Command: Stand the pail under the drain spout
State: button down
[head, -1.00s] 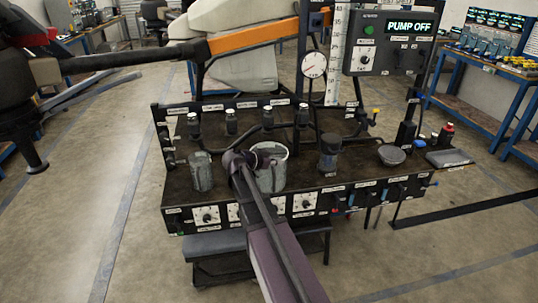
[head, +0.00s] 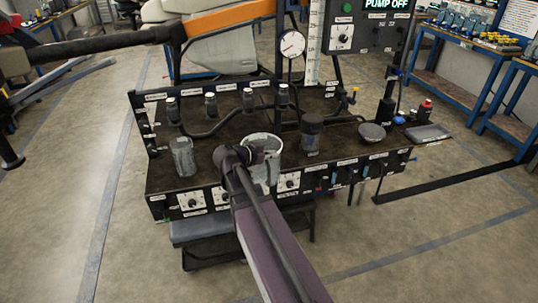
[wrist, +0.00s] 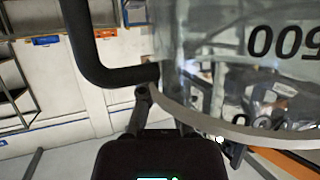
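The pail (head: 264,165), a pale translucent container with a white rim, is near the front of the dark bench, left of its middle. My gripper (head: 248,155) is at its left side and hides part of it. In the wrist view a clear wall with upside-down "500" marks (wrist: 285,42) and a curved black handle (wrist: 88,60) fill the upper part. My fingertips (wrist: 165,112) are by the rim and the handle's end; whether they are closed on anything is unclear. I cannot tell which bench outlet is the drain spout; a yellow-handled fitting (head: 354,94) is at the right.
A clear beaker (head: 183,158) stands left of the pail. A dark-lidded jar (head: 311,138), a grey dish (head: 372,133) and a red-capped bottle (head: 425,108) are to the right. Black hoses and bottles line the back. The control box reads PUMP OFF (head: 387,4).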

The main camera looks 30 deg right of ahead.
aim_at(342, 149)
jog(key=z, duration=0.4)
jog(key=k, duration=0.1)
jog(key=u, duration=3)
jog(key=k, duration=1.35)
